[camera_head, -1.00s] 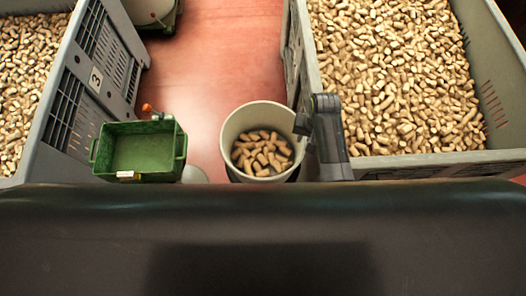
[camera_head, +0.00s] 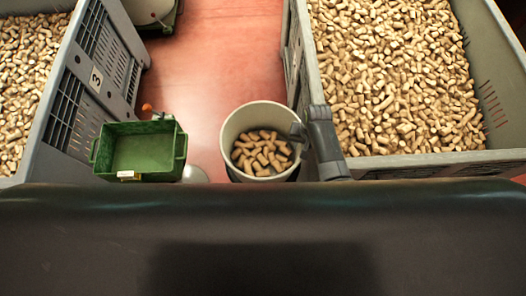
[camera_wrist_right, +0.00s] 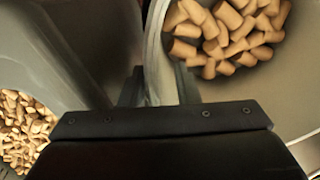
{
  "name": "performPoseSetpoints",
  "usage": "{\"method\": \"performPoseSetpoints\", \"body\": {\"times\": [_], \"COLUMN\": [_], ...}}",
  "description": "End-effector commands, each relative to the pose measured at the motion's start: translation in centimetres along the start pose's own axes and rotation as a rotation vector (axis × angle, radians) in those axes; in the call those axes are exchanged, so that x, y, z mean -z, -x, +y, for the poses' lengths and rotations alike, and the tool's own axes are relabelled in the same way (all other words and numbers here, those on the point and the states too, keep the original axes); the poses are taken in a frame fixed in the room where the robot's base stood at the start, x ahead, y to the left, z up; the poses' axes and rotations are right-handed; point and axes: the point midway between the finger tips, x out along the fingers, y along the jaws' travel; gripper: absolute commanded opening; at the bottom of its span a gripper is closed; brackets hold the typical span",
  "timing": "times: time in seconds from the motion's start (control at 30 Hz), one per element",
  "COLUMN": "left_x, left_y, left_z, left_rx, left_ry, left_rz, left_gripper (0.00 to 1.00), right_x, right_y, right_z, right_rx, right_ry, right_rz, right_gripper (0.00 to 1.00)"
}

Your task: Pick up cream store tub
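The cream store tub (camera_head: 229,133) stands upright on the reddish floor, with several corks (camera_head: 262,153) inside. My right gripper (camera_head: 297,132) is at the tub's right rim. In the right wrist view, the two fingers of my right gripper (camera_wrist_right: 159,88) are spread apart, with the tub's wall (camera_wrist_right: 156,50) running between them, one finger outside and one inside. Whether they touch the wall is hard to see. The corks also show in the right wrist view (camera_wrist_right: 225,35). My left gripper is not in view.
A green tub (camera_head: 140,152) with handles stands to the left. A grey crate (camera_head: 90,85) of corks is at the far left. Another grey crate (camera_head: 420,163) of corks stands close on the right. The floor (camera_head: 215,60) behind the cream tub is clear.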

Motion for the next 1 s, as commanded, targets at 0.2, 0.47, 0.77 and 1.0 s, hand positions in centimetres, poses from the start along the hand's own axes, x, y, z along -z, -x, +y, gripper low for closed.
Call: {"method": "performPoseSetpoints", "body": {"times": [0.2, 0.47, 0.77, 1.0], "left_x": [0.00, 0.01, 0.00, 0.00], "left_y": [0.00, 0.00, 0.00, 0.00], "left_z": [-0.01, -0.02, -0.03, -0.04], "left_rx": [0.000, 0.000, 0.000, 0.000], "left_ry": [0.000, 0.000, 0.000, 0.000], "left_rz": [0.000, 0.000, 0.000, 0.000], "left_gripper": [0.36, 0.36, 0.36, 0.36], "right_x": [0.01, 0.00, 0.00, 0.00], "right_y": [0.02, 0.03, 0.03, 0.04], "right_z": [0.01, 0.01, 0.01, 0.01], "right_rx": [0.000, 0.000, 0.000, 0.000], "right_ry": [0.000, 0.000, 0.000, 0.000], "right_rz": [0.000, 0.000, 0.000, 0.000], "right_gripper": [0.00, 0.00, 0.00, 0.00]}}
